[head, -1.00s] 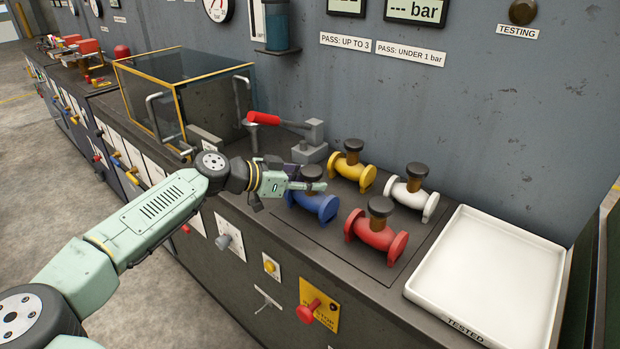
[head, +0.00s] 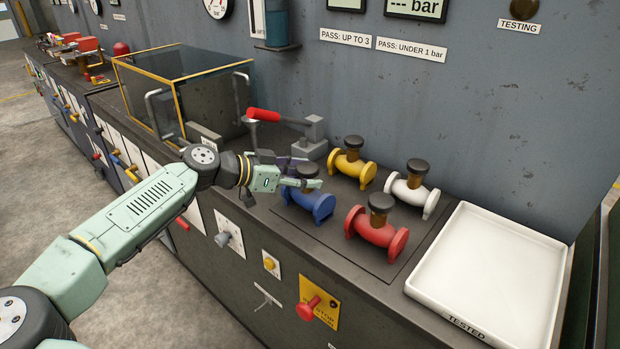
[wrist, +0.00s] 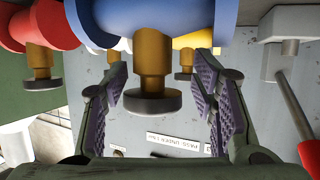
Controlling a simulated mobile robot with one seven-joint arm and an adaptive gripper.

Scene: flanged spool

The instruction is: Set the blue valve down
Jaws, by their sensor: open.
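The blue valve (head: 309,203) stands upright on the dark bench mat, at the front left of a group of valves. In the wrist view its blue body (wrist: 155,12) fills the top, with its brass neck (wrist: 152,60) and dark knob (wrist: 152,105) hanging below in this inverted picture. My gripper (head: 303,184) reaches in from the left at the neck's height. In the wrist view its jaws (wrist: 160,75) are open, one on each side of the neck, with gaps visible on both sides.
A yellow valve (head: 352,166), a white valve (head: 411,189) and a red valve (head: 376,233) stand close by. A clamp with a red handle (head: 264,114) is behind my gripper. The white TESTED tray (head: 490,262) at right is empty.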

